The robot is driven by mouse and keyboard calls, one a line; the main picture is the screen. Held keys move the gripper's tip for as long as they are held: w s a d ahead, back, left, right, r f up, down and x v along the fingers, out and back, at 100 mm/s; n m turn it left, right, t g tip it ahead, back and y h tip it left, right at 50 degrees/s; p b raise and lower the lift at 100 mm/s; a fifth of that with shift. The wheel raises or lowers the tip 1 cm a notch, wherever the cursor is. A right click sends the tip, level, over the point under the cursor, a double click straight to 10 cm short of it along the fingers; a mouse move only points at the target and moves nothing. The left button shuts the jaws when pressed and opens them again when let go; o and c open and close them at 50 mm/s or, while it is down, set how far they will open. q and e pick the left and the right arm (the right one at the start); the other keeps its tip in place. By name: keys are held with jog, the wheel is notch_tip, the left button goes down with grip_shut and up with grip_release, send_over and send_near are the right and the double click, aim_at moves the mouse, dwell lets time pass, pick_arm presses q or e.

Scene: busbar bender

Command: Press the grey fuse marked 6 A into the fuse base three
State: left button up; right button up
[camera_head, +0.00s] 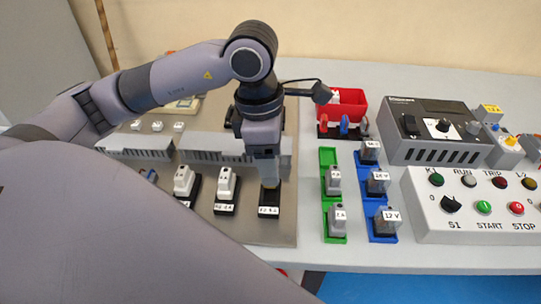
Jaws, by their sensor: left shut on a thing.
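My left gripper (268,178) points straight down over the rightmost black fuse base (269,209) on the grey-brown panel. It is shut on the grey fuse, which is mostly hidden between the fingers; its marking cannot be read. The fingertips are at the top of the base, and whether the fuse is seated cannot be told. Two more black bases stand to the left, one with a white fuse (226,183), the other with a white fuse (184,180). My right gripper is not in view.
A green rack (328,157) holds two grey fuses, with its far slot empty. A blue rack (384,239) holds several clear-topped relays. Behind are a red bin (350,106) and a dark grey device (436,120). A white control box (480,229) stands at right.

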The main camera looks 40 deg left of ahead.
pick_arm(q)
notch_tip(320, 180, down, 2)
jog(key=shift+f+b, duration=0.1)
jog(key=shift+b, duration=0.6)
jog(key=shift+f, duration=0.3)
jog(key=shift+b, duration=0.9)
dwell(0.6)
jog(key=shift+f+b, duration=1.35)
jog(key=o, duration=1.1)
jog(key=shift+o, duration=0.2)
